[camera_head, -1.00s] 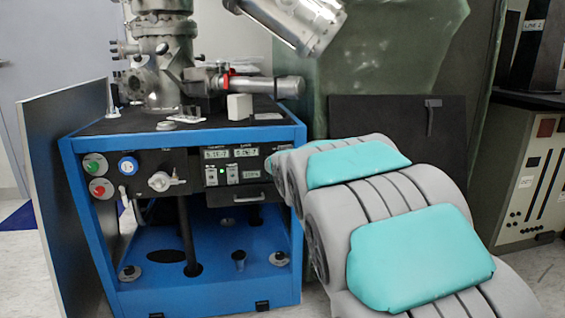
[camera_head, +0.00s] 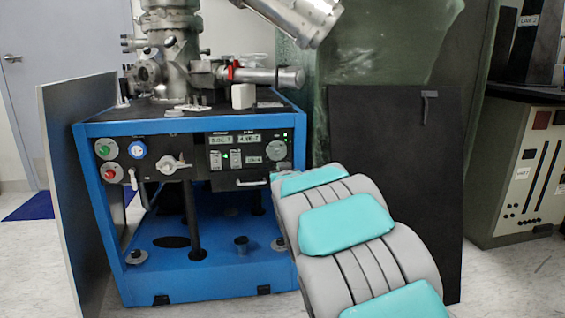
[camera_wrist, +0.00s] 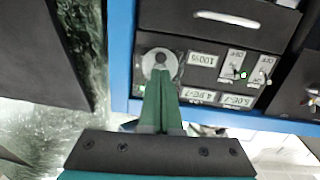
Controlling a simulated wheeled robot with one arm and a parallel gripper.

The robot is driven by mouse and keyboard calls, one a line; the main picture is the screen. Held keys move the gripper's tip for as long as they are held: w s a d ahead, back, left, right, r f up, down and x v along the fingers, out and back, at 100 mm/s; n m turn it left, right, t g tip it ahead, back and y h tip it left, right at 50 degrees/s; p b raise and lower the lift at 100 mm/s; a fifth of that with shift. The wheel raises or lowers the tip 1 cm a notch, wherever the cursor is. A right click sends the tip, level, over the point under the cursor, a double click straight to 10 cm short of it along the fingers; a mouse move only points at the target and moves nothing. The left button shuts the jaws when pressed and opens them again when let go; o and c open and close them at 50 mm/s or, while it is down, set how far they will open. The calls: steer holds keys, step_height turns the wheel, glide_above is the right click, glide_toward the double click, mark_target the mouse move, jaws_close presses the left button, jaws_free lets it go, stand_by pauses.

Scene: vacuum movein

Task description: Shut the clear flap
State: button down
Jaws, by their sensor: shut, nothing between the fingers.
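My gripper (camera_wrist: 162,78) shows in the wrist view as two green fingers, pressed together and empty. The fingertips overlap the lower part of a round grey knob (camera_wrist: 160,58) on the black control panel; I cannot tell whether they touch it. The knob also shows in the head view (camera_head: 276,150) at the panel's right end. Beside it are switches (camera_wrist: 237,70) and lit readouts (camera_head: 221,140). I cannot make out a clear flap in either view. In the head view my arm hides the gripper.
The panel sits in a blue-framed cart (camera_head: 203,292) with metal vacuum parts (camera_head: 180,45) on top. A dark board (camera_head: 395,150) stands right, a grey board (camera_head: 80,190) left. Floor is free at lower right.

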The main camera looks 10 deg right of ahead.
steer(key=shift+w+f, duration=0.65)
steer(key=shift+f, duration=0.15)
steer(key=shift+w+f, duration=0.6)
steer(key=shift+f, duration=0.2)
